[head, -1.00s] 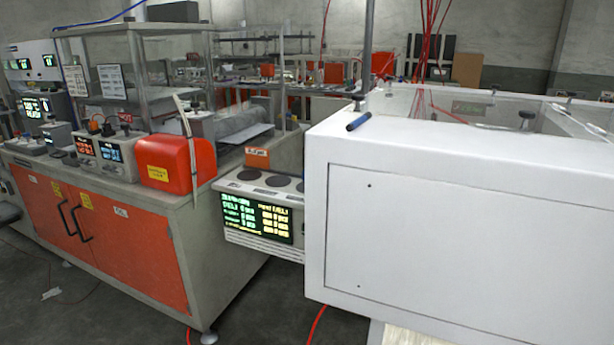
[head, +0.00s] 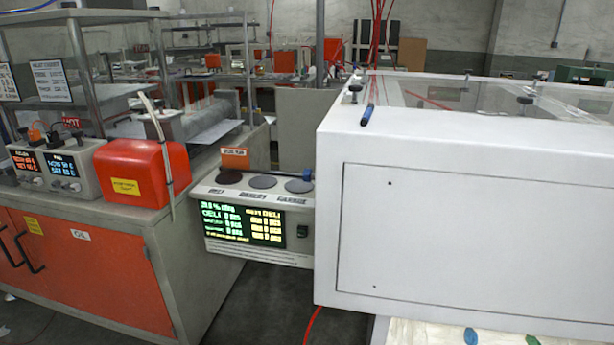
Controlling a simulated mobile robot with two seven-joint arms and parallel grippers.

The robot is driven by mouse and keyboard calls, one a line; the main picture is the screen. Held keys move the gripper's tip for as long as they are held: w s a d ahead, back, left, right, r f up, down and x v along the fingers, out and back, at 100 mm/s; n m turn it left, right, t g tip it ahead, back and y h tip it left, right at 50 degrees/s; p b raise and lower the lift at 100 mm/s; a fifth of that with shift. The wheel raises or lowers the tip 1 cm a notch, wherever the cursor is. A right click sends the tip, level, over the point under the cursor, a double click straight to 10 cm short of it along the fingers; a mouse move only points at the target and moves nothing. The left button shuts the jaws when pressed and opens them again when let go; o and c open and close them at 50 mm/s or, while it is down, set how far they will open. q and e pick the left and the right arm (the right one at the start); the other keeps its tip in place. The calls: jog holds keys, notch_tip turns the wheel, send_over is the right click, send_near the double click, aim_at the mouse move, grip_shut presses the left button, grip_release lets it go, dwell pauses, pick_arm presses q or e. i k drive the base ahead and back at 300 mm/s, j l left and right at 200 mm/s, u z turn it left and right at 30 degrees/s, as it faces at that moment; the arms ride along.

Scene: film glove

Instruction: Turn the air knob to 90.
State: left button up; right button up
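No knob that I can read as the air knob shows clearly. A unit with a green and yellow display (head: 243,223) stands between the orange bench and the white enclosure. Three round discs (head: 264,182) lie on its top, with small labels in front that I cannot read surely. Two grey controller boxes (head: 58,170) with lit displays sit on the bench at the left. Small knobs seem to show below their displays, too small to read. Neither of my grippers is in view.
The white enclosure (head: 450,240) with a clear top fills the right side. A red box (head: 140,172) sits on the bench with orange doors (head: 85,280). A floor gap with a red hose (head: 312,325) lies between them.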

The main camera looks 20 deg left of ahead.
aim_at(308, 175)
jog(key=j+z, duration=0.1)
jog(key=j, duration=0.75)
jog(key=k+j, duration=0.15)
jog(key=j, duration=0.65)
jog(key=z, duration=0.05)
